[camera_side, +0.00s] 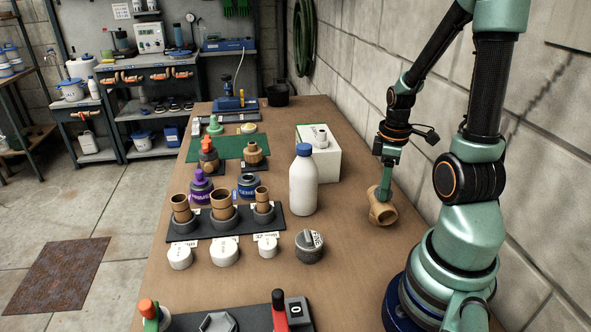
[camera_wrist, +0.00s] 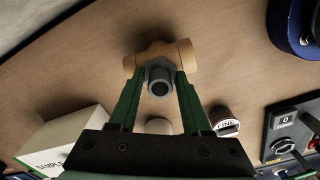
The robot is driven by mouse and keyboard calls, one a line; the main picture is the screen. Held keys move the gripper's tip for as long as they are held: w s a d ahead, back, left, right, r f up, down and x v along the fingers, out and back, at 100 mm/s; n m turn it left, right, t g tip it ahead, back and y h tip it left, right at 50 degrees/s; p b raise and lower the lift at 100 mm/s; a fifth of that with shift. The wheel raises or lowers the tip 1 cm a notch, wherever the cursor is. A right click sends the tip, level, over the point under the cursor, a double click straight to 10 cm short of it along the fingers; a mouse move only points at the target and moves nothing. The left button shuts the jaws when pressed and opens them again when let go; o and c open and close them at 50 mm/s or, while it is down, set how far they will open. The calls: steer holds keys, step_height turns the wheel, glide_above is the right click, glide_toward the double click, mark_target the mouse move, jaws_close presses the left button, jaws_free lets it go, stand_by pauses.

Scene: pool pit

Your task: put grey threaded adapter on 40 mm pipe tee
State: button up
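The 40 mm pipe tee (camera_side: 383,213) is a tan, wood-coloured fitting lying on the bench below my gripper, right of the white bottle. In the wrist view the tee (camera_wrist: 178,52) lies behind the fingertips. The grey threaded adapter (camera_wrist: 159,87) has a hex collar and a round dark bore facing the wrist camera. It sits between my two green fingertips, in line with the tee's middle. My gripper (camera_side: 386,188) points down and appears shut on the adapter. The fingers hide the adapter in the side view, and whether it touches the tee cannot be told.
A white bottle (camera_side: 303,182) and a white box (camera_side: 327,158) stand left of my gripper. A dark tray (camera_side: 184,229) holds several tan fittings. A switch panel (camera_wrist: 291,126) is at the wrist view's right. Bench around the tee is clear.

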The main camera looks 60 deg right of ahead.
steer(key=o, duration=0.4)
steer(key=shift+c, duration=0.2)
step_height(320, 180, up, 12)
steer(key=w+a+r+m+t, duration=0.1)
steer(key=w+a+t, duration=0.1)
steer(key=a, duration=0.5)
steer(key=w+a+r+m+t, duration=0.1)
steer(key=w+a+r, duration=0.1)
steer(key=w+a, duration=0.2)
steer(key=w+a+r+m+t, duration=0.1)
steer(key=w+a+t, duration=0.1)
steer(key=a, duration=0.7)
steer(key=shift+w+a+r+t, duration=0.3)
steer(key=shift+w+a+r, duration=0.1)
steer(key=shift+w, duration=0.35)
